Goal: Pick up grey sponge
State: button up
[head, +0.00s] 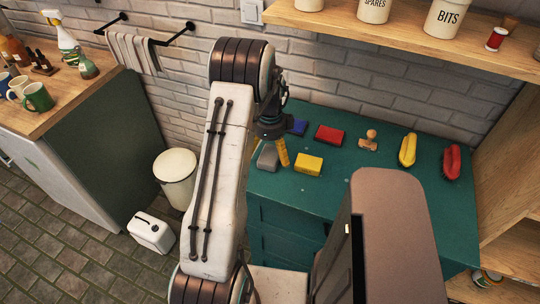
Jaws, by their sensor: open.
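The grey sponge (267,157) lies on the green cabinet top (338,194) near its left end, partly hidden by my arm. My gripper (283,155) points down just right of the sponge, with a yellow finger showing. It is open; the other finger does not show clearly. I cannot tell whether the finger touches the sponge or is above it.
A yellow block (308,164), a red block (329,135) and a blue block (298,127) lie close by. A wooden stamp-like piece (368,140), a yellow brush-like item (407,149) and a red one (452,161) are farther right. A shelf (430,50) overhangs behind.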

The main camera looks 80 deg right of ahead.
jog(key=shift+f, duration=1.2)
jog(key=shift+c, duration=0.5)
jog(key=c, duration=1)
